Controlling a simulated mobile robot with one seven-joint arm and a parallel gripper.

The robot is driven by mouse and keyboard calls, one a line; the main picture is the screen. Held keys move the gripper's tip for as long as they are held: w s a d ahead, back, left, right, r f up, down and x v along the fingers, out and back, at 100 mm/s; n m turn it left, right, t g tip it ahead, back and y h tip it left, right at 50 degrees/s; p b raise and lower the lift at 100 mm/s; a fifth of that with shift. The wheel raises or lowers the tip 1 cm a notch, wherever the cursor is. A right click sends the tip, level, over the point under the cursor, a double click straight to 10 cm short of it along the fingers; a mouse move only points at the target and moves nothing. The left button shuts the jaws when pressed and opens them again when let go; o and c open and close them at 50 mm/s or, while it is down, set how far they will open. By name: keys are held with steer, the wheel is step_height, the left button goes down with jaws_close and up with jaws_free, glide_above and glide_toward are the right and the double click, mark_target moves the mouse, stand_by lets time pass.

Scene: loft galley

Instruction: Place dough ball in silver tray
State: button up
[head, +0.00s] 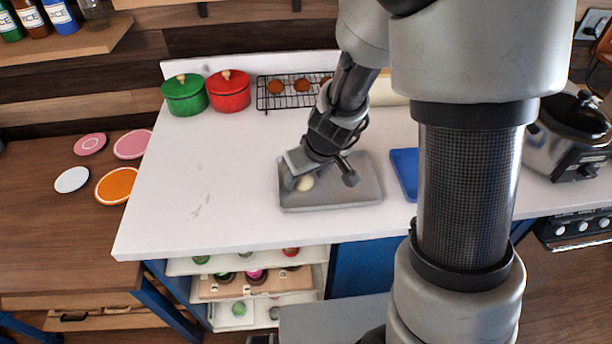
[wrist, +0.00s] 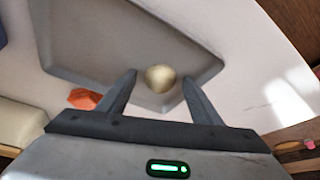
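The silver tray (head: 340,197) lies on the white counter and shows as a grey tray in the wrist view (wrist: 90,45). The pale dough ball (head: 305,183) is over the tray floor and appears to rest on it. In the wrist view the dough ball (wrist: 160,76) is near the fingertips, between them, with gaps on both sides. My gripper (head: 322,177) is low over the tray with its fingers spread. One finger is close to the ball in the head view; contact cannot be told.
Green (head: 184,95) and red (head: 229,91) pots and a wire rack (head: 272,101) with brown round items stand at the back. A blue board (head: 405,170) lies right of the tray. The counter's left side is clear. An orange object (wrist: 84,98) shows beside a finger.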

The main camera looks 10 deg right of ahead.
steer(key=shift+r, duration=0.1)
steer(key=shift+r+p, duration=0.35)
steer(key=s+d+r+p, duration=0.1)
steer(key=s+r+p, duration=0.15)
steer(key=r, duration=0.45)
steer(key=s+d+r+m+p, duration=0.1)
steer(key=s+r, duration=0.2)
steer(key=r, duration=0.3)
steer(key=s+d+r+p, duration=0.1)
steer(key=s+r, duration=0.2)
steer(key=r, duration=0.4)
steer(key=s+d+r+m+h, duration=0.1)
steer(key=s+d+r, duration=0.1)
steer(key=s, duration=0.3)
steer(key=s+d+r+m+t, duration=0.1)
steer(key=s+d+r+m, duration=0.1)
steer(key=s+r, duration=0.3)
steer(key=shift+d+h, duration=0.4)
steer(key=shift+d, duration=0.05)
